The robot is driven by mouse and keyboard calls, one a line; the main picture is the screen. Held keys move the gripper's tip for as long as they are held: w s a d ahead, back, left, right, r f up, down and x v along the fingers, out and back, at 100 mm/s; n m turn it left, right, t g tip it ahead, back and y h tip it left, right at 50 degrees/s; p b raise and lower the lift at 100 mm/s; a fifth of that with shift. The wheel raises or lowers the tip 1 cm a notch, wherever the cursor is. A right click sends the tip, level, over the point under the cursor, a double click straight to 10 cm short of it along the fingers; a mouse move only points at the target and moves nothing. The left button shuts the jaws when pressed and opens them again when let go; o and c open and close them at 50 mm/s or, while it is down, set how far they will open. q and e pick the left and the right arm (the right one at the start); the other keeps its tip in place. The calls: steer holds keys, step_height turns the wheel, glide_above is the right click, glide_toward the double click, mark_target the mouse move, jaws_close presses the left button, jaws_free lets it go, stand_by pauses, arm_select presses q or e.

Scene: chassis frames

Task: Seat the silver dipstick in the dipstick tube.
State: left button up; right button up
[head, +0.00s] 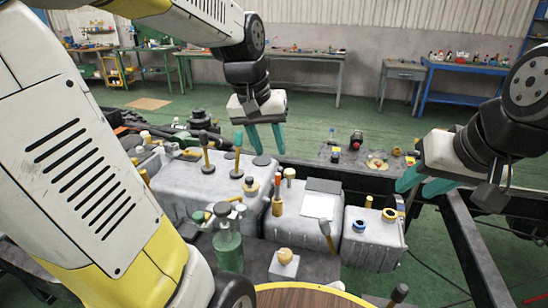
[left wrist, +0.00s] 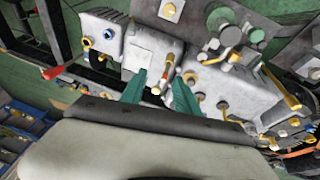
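My left gripper (head: 266,150) hangs open above the grey engine block, its green fingers pointing down. In the left wrist view its fingers (left wrist: 158,92) are apart with nothing gripped between them. An upright orange tube with a reddish top (head: 277,196) stands on the block below it, beside a white-and-red capped piece (head: 290,174). The capped piece also shows between the fingertips in the left wrist view (left wrist: 168,68), farther off. I cannot tell for certain which thin upright rod is the silver dipstick or which tube is its own. My right gripper (head: 415,190) is open and empty at the right.
Several dark-topped rods (head: 237,163) stand on the block. A grey tank with a blue ring (head: 360,227) is at its right. A green bottle-like cylinder (head: 228,250) and a tan knob on a white block (head: 284,257) are nearer. Dark chassis rails (head: 475,240) run at the right.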

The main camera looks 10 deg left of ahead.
arm_select(q)
steer(key=s+d+r+m+t, duration=0.1)
steer(key=s+t, duration=0.1)
steer(key=s, duration=0.8)
steer(key=shift+s+t+h, duration=0.15)
steer(key=shift+t+h, duration=0.15)
steer(key=shift+h, duration=0.1)
steer(key=shift+r, duration=0.1)
arm_select(e)
steer(key=shift+o, duration=0.4)
